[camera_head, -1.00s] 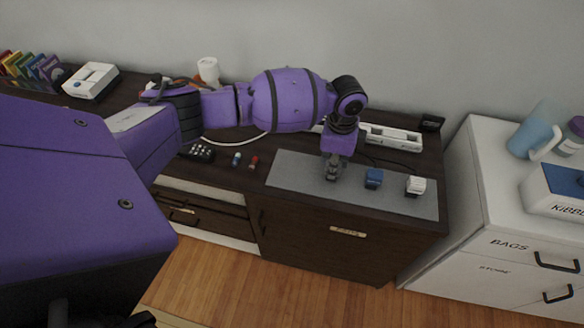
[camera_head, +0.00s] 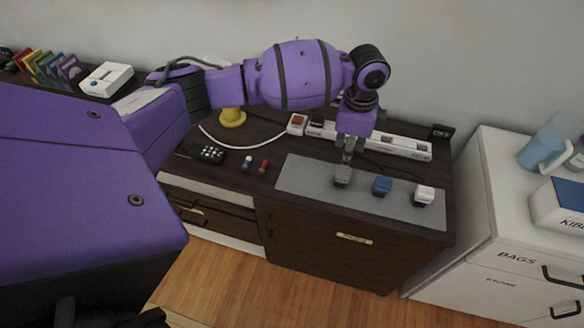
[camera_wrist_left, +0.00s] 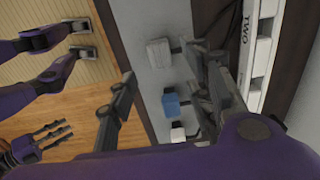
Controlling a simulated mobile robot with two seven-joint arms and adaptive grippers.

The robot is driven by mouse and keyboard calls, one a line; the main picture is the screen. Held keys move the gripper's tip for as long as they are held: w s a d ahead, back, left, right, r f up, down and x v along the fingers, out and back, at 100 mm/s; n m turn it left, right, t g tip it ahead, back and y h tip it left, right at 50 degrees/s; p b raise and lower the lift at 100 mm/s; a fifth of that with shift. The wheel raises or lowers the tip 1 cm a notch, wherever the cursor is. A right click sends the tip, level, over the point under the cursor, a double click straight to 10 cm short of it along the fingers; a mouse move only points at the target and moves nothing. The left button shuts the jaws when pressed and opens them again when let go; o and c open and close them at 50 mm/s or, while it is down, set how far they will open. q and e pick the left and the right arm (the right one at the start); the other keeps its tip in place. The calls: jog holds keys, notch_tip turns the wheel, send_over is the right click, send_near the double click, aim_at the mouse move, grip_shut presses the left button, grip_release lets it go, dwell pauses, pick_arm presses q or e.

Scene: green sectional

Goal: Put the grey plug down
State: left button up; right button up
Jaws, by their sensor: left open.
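The grey plug (camera_head: 342,176) rests on the left part of the grey mat (camera_head: 305,178), left of a blue plug (camera_head: 382,186) and a white plug (camera_head: 423,195). My left gripper (camera_head: 347,153) is just above the grey plug, pointing down. In the left wrist view its fingers (camera_wrist_left: 165,95) are spread apart with nothing between them in their grip. The grey plug (camera_wrist_left: 158,52), blue plug (camera_wrist_left: 170,103) and white plug (camera_wrist_left: 178,133) show there in a row. Purple parts of mine show at the left of that view; my right gripper's state is unclear.
A white power strip (camera_head: 400,146) lies behind the mat, with a red-switched end (camera_head: 297,123). A black remote (camera_head: 208,153) and two small coloured items (camera_head: 247,163) are to the left. A white cabinet (camera_head: 480,195) stands right, holding a blue jug (camera_head: 540,145).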

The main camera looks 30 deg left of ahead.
pick_arm(q)
jog(key=shift+r, duration=1.8)
